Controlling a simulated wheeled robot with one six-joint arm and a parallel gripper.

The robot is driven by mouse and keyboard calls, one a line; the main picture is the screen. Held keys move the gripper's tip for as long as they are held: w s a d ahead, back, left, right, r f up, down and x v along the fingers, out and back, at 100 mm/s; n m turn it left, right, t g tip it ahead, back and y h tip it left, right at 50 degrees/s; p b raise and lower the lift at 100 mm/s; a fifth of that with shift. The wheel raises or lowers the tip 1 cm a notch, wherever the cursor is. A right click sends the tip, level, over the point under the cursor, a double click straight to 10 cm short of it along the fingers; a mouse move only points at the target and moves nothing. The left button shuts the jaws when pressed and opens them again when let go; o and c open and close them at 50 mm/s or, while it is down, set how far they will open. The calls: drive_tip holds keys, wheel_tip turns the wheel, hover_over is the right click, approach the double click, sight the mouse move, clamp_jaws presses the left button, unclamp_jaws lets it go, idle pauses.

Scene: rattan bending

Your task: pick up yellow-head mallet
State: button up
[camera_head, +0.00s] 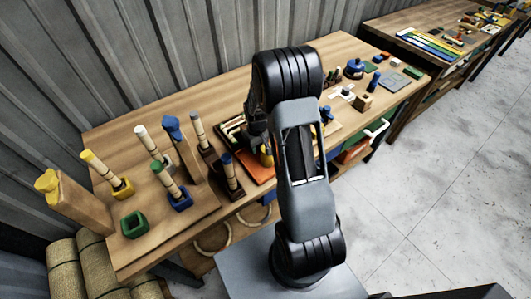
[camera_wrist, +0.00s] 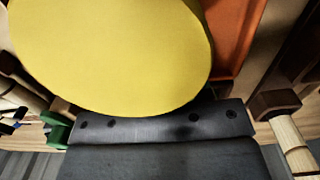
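The yellow mallet head (camera_wrist: 110,50) fills the upper left and middle of the wrist view as a large smooth yellow oval, very close to the camera. In the head view a small part of the yellow mallet (camera_head: 266,157) shows beside my arm, over an orange tray (camera_head: 258,173). My gripper (camera_wrist: 160,130) appears in the wrist view as a dark bolted part, and the yellow head overlaps its edge. My fingertips and the mallet's handle are hidden, so I cannot tell whether the fingers close on it.
Wooden-handled tools stand in coloured holders on the left, including a green holder (camera_head: 134,224) and a blue-topped tool (camera_head: 172,127). A corrugated wall runs behind the wooden bench (camera_head: 220,85). Small items crowd the bench's right end. The grey floor (camera_head: 440,180) at right is clear.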

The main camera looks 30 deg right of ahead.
clamp_jaws()
drive_tip(key=shift+r, duration=0.1)
idle(0.3)
